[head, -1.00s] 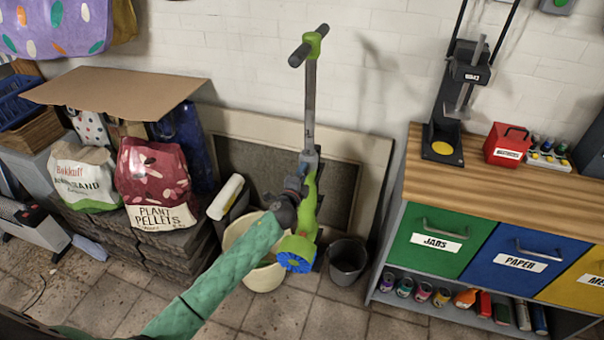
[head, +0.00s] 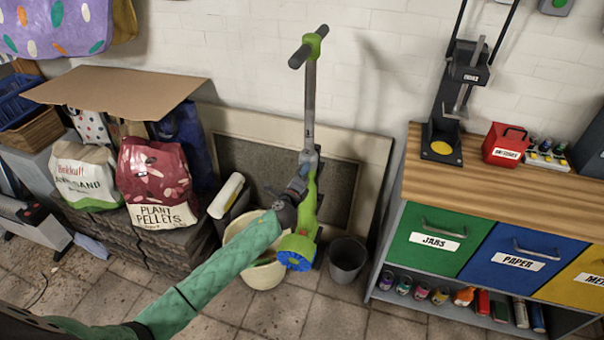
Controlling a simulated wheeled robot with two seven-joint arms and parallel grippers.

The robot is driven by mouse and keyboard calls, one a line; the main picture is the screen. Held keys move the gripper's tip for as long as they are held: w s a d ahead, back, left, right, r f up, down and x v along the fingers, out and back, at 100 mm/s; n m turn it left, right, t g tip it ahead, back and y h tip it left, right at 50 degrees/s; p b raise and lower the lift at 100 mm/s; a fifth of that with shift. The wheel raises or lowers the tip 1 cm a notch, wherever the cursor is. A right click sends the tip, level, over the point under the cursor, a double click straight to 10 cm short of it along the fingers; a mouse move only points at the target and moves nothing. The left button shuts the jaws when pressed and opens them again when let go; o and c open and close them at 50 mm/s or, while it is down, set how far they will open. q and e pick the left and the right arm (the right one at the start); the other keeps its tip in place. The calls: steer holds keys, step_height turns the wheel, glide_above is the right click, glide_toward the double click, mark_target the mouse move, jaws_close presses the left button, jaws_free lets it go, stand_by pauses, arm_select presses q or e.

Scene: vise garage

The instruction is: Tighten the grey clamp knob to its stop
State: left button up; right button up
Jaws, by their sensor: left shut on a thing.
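A green and grey kick scooter (head: 310,95) stands upright against the wall, with a blue wheel (head: 295,260) at its lower end. A grey clamp (head: 309,159) sits on its stem, at the top of the green part. My left gripper (head: 299,183) reaches in from lower left and is shut at the scooter's stem, just below and left of the clamp. It appears to hold the grey clamp knob, which the fingers and hand mostly hide. I cannot tell how far the knob is turned. My right gripper is not in view.
A cream bucket (head: 262,275) stands beneath my left forearm and a dark grey bucket (head: 347,262) right of the scooter. A wood-topped cabinet (head: 480,180) stands at right. Bags, including plant pellets (head: 158,180), sit at left. Floor in front is clear.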

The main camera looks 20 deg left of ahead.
arm_select(q)
steer(key=o, duration=1)
steer(key=shift+c, duration=0.2)
steer(key=s+b, duration=0.2)
steer(key=s, duration=0.5)
steer(key=shift+s+a, duration=0.15)
steer(key=shift+s, duration=0.25)
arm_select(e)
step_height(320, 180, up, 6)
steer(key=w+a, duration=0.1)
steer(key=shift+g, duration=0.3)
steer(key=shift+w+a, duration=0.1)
